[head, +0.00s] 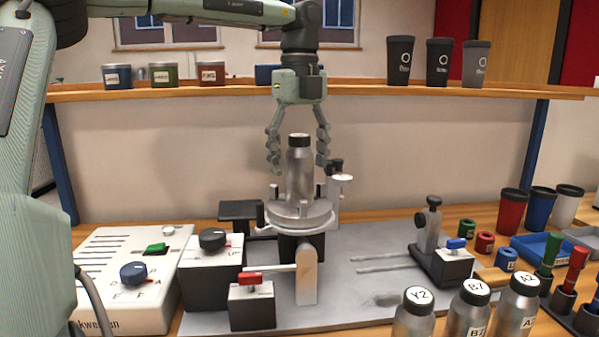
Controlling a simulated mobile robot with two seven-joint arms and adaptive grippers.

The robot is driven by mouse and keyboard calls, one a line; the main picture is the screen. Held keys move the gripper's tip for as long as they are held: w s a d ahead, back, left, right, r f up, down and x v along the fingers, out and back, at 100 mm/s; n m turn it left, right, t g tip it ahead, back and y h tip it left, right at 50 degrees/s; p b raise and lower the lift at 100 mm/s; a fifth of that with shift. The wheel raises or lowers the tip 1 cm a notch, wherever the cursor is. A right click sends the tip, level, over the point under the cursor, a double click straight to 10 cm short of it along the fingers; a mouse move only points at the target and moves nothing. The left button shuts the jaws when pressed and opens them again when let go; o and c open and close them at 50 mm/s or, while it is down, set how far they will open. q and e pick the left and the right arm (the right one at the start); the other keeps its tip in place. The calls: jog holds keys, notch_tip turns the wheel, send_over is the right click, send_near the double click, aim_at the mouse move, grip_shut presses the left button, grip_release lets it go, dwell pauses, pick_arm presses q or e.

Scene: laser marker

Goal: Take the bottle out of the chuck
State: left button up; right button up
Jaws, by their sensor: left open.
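A grey metal bottle (300,172) with a black cap stands upright in the round metal chuck (300,213) at the middle of the machine. My left gripper (298,165) points down from above, with its two fingers apart on the left and right of the bottle's upper part. A gap shows between each finger and the bottle, so the gripper does not grip it. The bottle's foot is hidden by the chuck's rim. My right gripper is out of view.
Labelled bottles (468,310) stand front right, near a blue tray (540,248) and several cups. A shelf (190,91) with tins and dark tumblers runs behind my gripper.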

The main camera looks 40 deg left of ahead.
pick_arm(q)
jog(key=shift+f, duration=0.65)
jog(key=c, duration=1.3)
jog(key=shift+c, duration=0.2)
